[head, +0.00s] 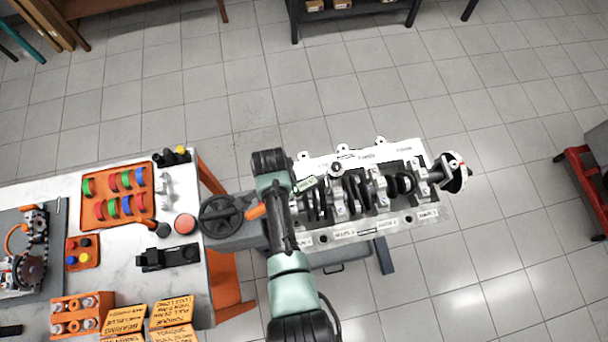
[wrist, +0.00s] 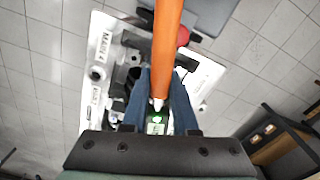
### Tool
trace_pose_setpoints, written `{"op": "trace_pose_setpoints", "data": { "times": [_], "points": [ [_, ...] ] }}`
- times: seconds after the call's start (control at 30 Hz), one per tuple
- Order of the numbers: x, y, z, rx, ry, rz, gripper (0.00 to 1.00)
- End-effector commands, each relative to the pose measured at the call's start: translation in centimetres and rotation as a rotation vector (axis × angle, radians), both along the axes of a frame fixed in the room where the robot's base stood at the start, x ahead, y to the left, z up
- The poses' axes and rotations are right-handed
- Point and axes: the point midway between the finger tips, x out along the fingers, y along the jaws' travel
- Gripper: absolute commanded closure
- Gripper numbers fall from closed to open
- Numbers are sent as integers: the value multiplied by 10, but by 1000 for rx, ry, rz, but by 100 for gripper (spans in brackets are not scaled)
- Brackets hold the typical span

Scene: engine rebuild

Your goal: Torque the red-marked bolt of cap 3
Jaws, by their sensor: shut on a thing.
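My gripper (wrist: 160,95) is shut on the torque wrench (wrist: 167,45), between its two blue fingers. In the wrist view the wrench has a long orange bar and a lit green display. In the head view its orange handle (head: 257,211) sticks out left of my arm, and a green display shows to the right. The engine block (head: 349,234) holds a crankshaft with several labelled caps; my arm covers its left end. A round head (head: 336,169) shows by the block's upper edge. I cannot make out a red-marked bolt or whether the wrench touches a bolt.
A black handwheel (head: 221,216) is beside the block. Tiled floor right of the block is clear up to a red-framed cart (head: 582,190).

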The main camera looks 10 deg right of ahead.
Motion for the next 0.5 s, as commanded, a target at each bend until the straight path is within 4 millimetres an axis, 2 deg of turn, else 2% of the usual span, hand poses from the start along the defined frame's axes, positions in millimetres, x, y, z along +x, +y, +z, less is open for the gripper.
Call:
{"op": "trace_pose_setpoints", "data": {
  "times": [0.5],
  "points": [
    [1,0,24,0,-2,0,100]
  ]
}}
